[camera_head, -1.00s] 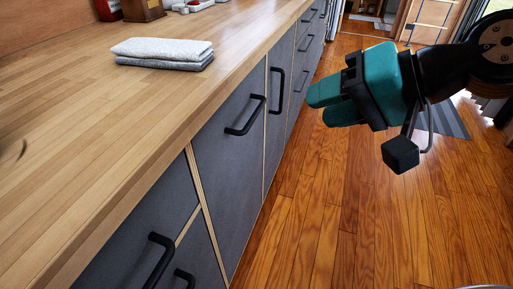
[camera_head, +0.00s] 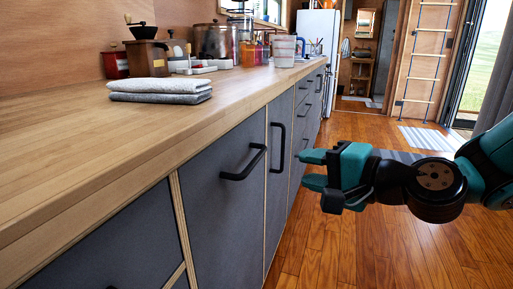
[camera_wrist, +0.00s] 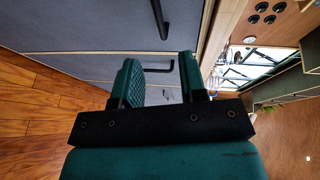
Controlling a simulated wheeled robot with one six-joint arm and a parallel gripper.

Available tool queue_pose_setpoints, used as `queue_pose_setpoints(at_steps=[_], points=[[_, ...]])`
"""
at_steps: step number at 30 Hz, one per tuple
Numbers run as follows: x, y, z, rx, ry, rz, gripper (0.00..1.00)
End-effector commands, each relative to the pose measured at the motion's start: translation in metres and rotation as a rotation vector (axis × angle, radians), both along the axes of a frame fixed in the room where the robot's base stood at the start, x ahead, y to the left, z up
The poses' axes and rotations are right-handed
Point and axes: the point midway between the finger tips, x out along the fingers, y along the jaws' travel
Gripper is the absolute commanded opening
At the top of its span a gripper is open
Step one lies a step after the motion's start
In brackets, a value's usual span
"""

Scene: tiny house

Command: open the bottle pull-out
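The bottle pull-out looks to be the narrow dark grey front (camera_head: 277,215) in the counter row, flush with its neighbours. It has a black upright bar handle (camera_head: 277,148). My gripper (camera_head: 312,170) is right of this handle in the head view, fingers pointing left toward the cabinets. The fingers are spread with nothing between them that they grip. In the wrist view the handle (camera_wrist: 158,69) shows beyond and between the two fingertips (camera_wrist: 158,62), running across from one toward the other. I see no contact with it.
A wider front with a horizontal black handle (camera_head: 243,163) is nearer than the pull-out. Several more fronts lie beyond it. Folded towels (camera_head: 160,90) and kitchenware stand on the wooden counter (camera_head: 75,150). The wood floor (camera_head: 320,245) beside the cabinets is clear.

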Motion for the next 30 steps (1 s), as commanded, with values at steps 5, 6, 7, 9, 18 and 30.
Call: queue_pose_setpoints(at_steps=[5, 6, 7, 9, 18, 30], points=[[0.009, 0.010, 0.004, 0.001, 0.008, 0.002, 0.39], [0.010, 0.012, 0.003, -0.001, 0.009, 0.000, 0.39], [0.012, 0.014, 0.003, -0.001, 0.010, -0.002, 0.39], [0.016, 0.018, -0.001, -0.006, 0.008, -0.004, 0.39], [0.062, 0.069, -0.017, -0.006, 0.001, -0.002, 0.39], [0.091, 0.098, -0.026, -0.005, 0.002, -0.005, 0.39]])
